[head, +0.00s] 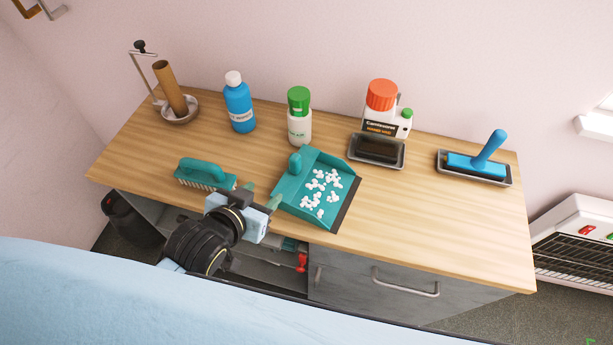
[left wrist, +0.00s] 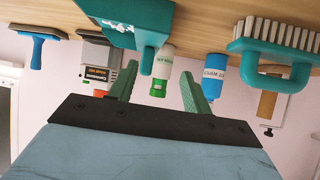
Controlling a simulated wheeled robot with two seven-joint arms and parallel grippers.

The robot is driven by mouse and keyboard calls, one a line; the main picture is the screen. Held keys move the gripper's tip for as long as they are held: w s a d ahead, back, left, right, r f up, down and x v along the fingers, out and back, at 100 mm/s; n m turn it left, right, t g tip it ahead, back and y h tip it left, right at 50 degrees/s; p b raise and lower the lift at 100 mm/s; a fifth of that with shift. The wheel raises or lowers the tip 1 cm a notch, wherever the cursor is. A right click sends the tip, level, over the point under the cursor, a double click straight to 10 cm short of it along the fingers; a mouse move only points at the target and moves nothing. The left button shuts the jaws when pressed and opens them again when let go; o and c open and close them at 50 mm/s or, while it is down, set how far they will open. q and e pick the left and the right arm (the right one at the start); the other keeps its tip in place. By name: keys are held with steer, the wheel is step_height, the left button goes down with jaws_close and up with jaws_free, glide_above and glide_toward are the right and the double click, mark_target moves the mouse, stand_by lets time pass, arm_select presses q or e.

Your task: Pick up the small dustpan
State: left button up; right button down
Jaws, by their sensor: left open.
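The small teal dustpan (head: 291,190) lies on the wooden worktop in the head view, with several white bits in its pan. My left gripper (head: 262,195) is open and empty, just left of the dustpan, near the worktop's front edge. In the left wrist view, which is upside down, the dustpan (left wrist: 122,14) is at the top, and its handle is above the gap between the open fingers (left wrist: 158,80). The fingers appear apart from it. My right gripper is not in view.
A teal brush (head: 205,173) lies left of the gripper. Behind stand a blue bottle (head: 239,106), a green-capped bottle (head: 299,122) and an orange-capped jug (head: 384,108). Trays (head: 376,162) and a blue squeegee-like tool (head: 478,164) are to the right. The front right worktop (head: 440,230) is clear.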

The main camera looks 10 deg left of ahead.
mark_target(298, 154)
arm_select(q)
steer(key=w+d, duration=0.1)
steer(key=w, duration=0.2)
steer(key=w+d+t, duration=0.1)
steer(key=w, duration=0.2)
steer(key=w+d+t+h, duration=0.1)
steer(key=w, duration=0.2)
steer(key=shift+d+r, duration=0.1)
steer(key=shift+d, duration=0.05)
steer(key=shift+x, duration=2.55)
steer(key=shift+s+d, duration=0.1)
jaws_close()
